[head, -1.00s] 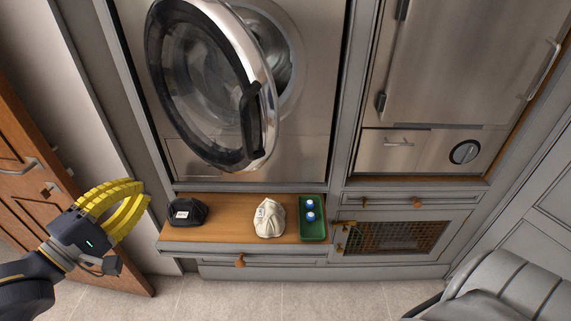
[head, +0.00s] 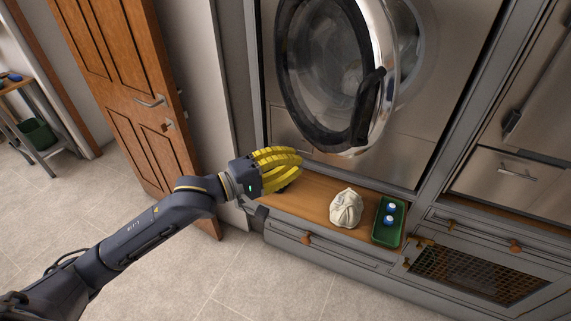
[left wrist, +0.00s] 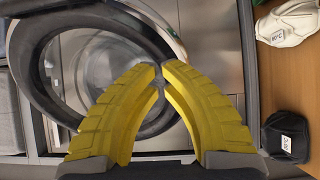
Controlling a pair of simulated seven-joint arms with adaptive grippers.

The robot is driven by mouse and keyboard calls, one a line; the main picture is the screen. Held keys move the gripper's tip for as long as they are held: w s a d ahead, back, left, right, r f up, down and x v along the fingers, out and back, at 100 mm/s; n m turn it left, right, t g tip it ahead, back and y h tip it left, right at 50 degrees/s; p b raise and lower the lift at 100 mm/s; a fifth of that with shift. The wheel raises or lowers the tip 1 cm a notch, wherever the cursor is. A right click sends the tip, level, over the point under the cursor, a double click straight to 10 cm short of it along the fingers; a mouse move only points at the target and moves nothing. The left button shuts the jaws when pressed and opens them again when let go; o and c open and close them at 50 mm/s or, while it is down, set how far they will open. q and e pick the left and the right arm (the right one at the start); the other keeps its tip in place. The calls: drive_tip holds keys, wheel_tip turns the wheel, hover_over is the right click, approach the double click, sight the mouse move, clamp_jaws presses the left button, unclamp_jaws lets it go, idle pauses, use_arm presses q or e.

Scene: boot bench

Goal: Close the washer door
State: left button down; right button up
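The washer door (head: 377,45) is a round glass door with a chrome and black rim, standing open in front of the drum opening (head: 408,70). Its dark handle (head: 368,105) is on the right side of the rim. The door also shows in the left wrist view (left wrist: 45,75), behind my fingers. My left gripper (head: 298,160) has yellow ribbed fingers and is below and left of the door, over the left end of the wooden shelf. Its fingertips (left wrist: 160,72) nearly meet, with nothing seen held. My right gripper is not in view.
A wooden door (head: 120,85) stands left; the floor in front is clear.

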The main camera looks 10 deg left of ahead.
sight(332, 148)
use_arm(q)
drive_tip(key=x, duration=0.9)
drive_tip(key=shift+d, duration=0.1)
